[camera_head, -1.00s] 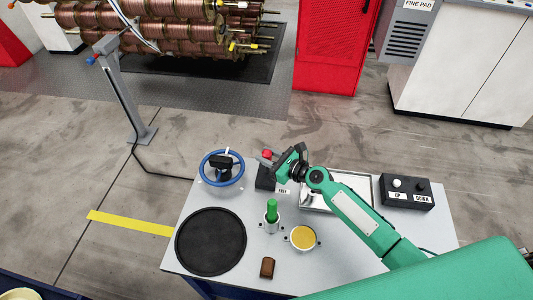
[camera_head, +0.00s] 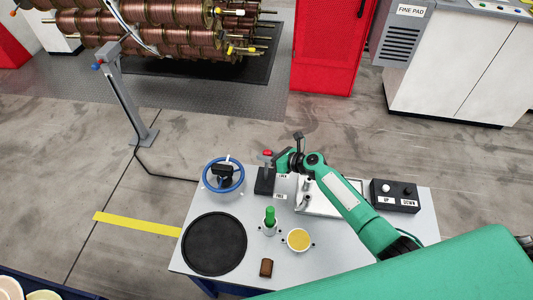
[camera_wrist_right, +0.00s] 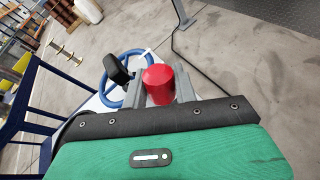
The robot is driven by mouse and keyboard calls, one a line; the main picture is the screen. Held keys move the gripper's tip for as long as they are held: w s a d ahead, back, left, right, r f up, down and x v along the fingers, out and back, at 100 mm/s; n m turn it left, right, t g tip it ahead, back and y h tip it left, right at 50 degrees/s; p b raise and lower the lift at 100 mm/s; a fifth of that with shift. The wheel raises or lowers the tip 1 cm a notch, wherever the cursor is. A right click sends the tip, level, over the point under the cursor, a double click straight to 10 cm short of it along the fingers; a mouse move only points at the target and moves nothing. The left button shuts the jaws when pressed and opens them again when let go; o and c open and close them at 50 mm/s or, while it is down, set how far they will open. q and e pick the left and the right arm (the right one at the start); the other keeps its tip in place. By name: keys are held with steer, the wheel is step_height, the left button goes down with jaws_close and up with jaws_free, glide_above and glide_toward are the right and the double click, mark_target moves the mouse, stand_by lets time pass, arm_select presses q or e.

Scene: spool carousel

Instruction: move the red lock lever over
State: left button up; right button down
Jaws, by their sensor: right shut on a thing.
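The red lock lever's knob (camera_head: 267,153) stands above its black base (camera_head: 264,184) near the table's far edge. Two small labels sit right of the base; the upper seems to read LOCK, the lower FREE. My right gripper (camera_head: 272,158) comes in from the right at the knob. In the right wrist view the red knob (camera_wrist_right: 158,86) sits between the two grey fingers, and the gripper is shut on it. The lever's lower shaft is hidden in that view. My left gripper is not in view.
Left of the lever is a blue handwheel (camera_head: 223,174) with a black knob. Nearer are a black round disc (camera_head: 214,244), a green-handled tool (camera_head: 270,216), a yellow-filled cup (camera_head: 299,240) and a brown block (camera_head: 266,267). A tray (camera_head: 330,205) and an UP/DOWN box (camera_head: 395,195) lie right.

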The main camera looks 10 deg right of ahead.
steer(key=shift+w+d+f+m+g+p, duration=0.2)
steer(key=shift+w+d+m+g+p, duration=0.15)
steer(key=shift+w+p, duration=0.2)
steer(key=shift+a, duration=0.1)
steer(key=c, duration=1.1)
jaws_free()
steer(key=shift+f, duration=0.1)
steer(key=v, duration=1.3)
steer(key=shift+s+d, duration=0.2)
steer(key=shift+d, duration=0.15)
